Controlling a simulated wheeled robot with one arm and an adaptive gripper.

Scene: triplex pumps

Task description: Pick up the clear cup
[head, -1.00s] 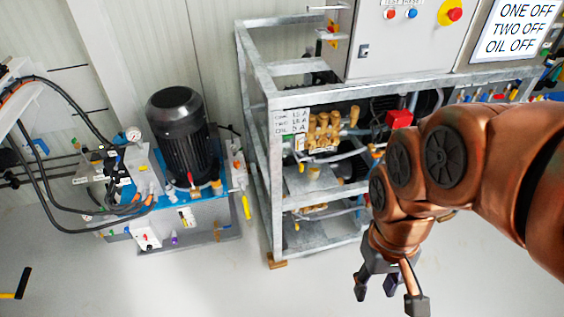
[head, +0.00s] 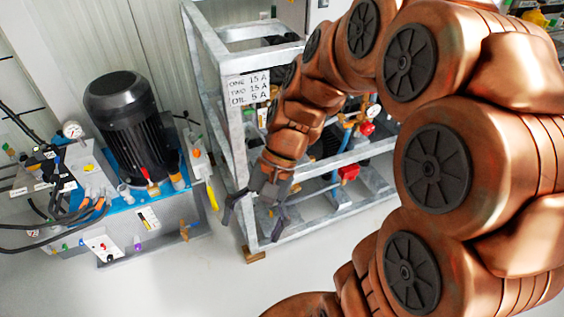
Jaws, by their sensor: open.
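A small pale, see-through-looking shape (head: 124,193) sits on the blue top of the hydraulic unit at the left, in front of the black motor. It may be the clear cup, but it is too small to be sure. My gripper (head: 256,214) is open and points down, with nothing seen between its fingers. It is in front of the grey frame's left post, to the right of the hydraulic unit and apart from the pale shape.
The black motor (head: 127,125), pressure gauge (head: 73,130) and black hoses crowd the blue-topped unit. A grey metal frame (head: 215,110) with pipework stands behind my arm. My arm hides much of the right side. The pale floor (head: 190,275) in front is clear.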

